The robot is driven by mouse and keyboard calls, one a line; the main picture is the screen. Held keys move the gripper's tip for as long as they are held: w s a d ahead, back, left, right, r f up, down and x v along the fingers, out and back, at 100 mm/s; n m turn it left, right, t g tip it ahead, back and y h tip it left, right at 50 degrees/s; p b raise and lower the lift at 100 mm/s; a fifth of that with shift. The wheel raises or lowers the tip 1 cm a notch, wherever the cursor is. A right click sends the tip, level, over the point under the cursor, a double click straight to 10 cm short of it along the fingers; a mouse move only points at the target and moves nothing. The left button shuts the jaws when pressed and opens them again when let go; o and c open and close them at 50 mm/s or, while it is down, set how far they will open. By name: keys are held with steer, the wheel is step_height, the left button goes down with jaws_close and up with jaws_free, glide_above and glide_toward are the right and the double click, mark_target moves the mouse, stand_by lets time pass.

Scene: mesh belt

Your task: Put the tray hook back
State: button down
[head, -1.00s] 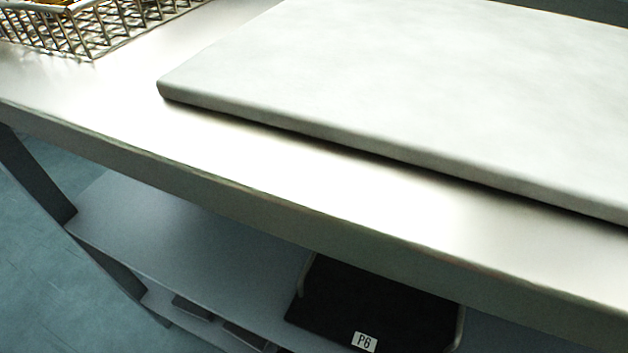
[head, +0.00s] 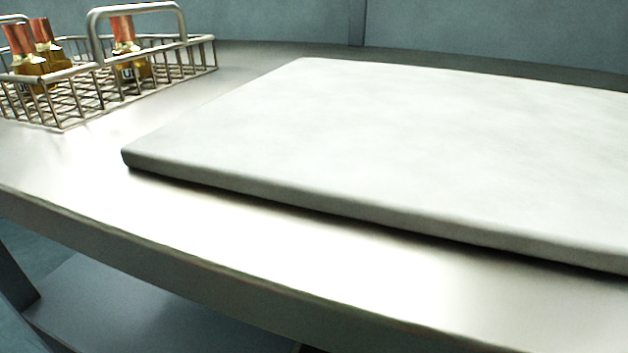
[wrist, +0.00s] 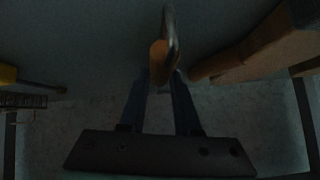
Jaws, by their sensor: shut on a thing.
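In the dark wrist view, my gripper (wrist: 161,82) is shut on a slim thing that I take to be the tray hook (wrist: 158,60). It has an orange-brown part at the fingertips and a curved grey metal part above. The rest of it is hidden between the fingers. My gripper does not show in the head view. No place for hanging a hook can be made out in either view.
A pale slab (head: 380,140) lies on the metal table (head: 230,235). A wire basket (head: 190,62) with several amber bottles (head: 125,50) stands at the back left. The table's front strip is clear. A lower shelf (head: 150,310) shows below. An orange-brown object (wrist: 255,48) is right in the wrist view.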

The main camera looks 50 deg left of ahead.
steer(key=c, duration=0.5)
jaws_free()
steer(key=shift+c, duration=0.2)
steer(key=p+v, duration=0.7)
steer(key=v, duration=0.6)
